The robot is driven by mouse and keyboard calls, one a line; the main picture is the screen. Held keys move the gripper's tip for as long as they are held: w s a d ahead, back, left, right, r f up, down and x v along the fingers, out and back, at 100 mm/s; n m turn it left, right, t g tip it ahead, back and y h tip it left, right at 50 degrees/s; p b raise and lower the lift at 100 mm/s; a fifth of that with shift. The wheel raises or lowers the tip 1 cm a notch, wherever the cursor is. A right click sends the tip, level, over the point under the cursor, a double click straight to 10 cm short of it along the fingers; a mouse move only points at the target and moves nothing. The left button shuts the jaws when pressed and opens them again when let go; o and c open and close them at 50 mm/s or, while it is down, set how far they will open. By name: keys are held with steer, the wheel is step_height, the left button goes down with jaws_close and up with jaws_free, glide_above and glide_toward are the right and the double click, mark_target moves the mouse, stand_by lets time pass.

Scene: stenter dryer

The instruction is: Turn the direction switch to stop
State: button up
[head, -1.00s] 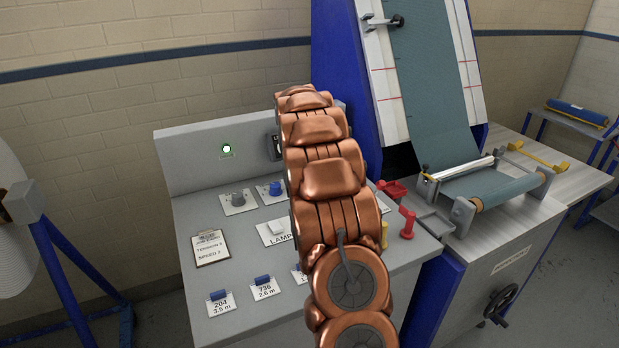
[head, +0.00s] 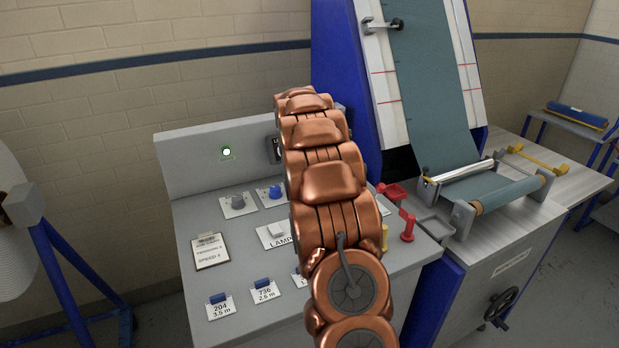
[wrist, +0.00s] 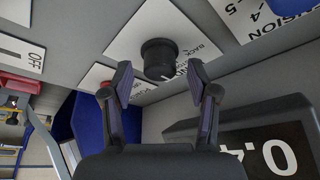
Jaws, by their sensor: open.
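The direction switch is a round black knob (wrist: 160,58) on a white plate (wrist: 125,47) in the wrist view. The word BACK shows on the plate beside it; the rest of the lettering is partly covered. A light mark on the knob's edge points to the lower right in that view. My gripper (wrist: 158,80) is open, with one finger on each side of the knob's near end. I cannot tell whether either finger touches it. In the head view my copper arm hides the gripper and this knob.
The grey control panel (head: 188,222) also carries a grey knob (head: 238,201), a blue knob (head: 275,192) and a clipboard (head: 210,251). Red handles (head: 407,225) stand right of my arm. A dark display (wrist: 270,150) stands close to my gripper's right in the wrist view.

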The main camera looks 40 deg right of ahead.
steer(key=v, duration=1.1)
steer(key=shift+r, duration=0.3)
steer(key=shift+a, duration=0.25)
steer(key=s+a+n+y+p, duration=0.15)
steer(key=s+a, duration=0.25)
steer(key=a, duration=0.4)
steer(key=s+a+r+n+g, duration=0.1)
steer(key=s+a+n, duration=0.3)
steer(key=a, duration=0.5)
steer(key=s+a+n+y+p, duration=0.1)
steer(key=s+a, duration=0.4)
steer(key=a, duration=0.3)
steer(key=s+a+f+n+g, duration=0.1)
steer(key=s+a, duration=0.3)
steer(key=s, duration=0.4)
steer(key=s+a+f+n+g+y+p, duration=0.1)
steer(key=s+a+f+n, duration=0.1)
steer(key=s+a, duration=0.3)
steer(key=s+a+f+n+p, duration=0.1)
steer(key=s+a+n, duration=0.2)
steer(key=s, duration=0.7)
steer(key=shift+s+a+f+g, duration=0.4)
steer(key=shift+a, duration=0.8)
steer(key=shift+y, duration=0.25)
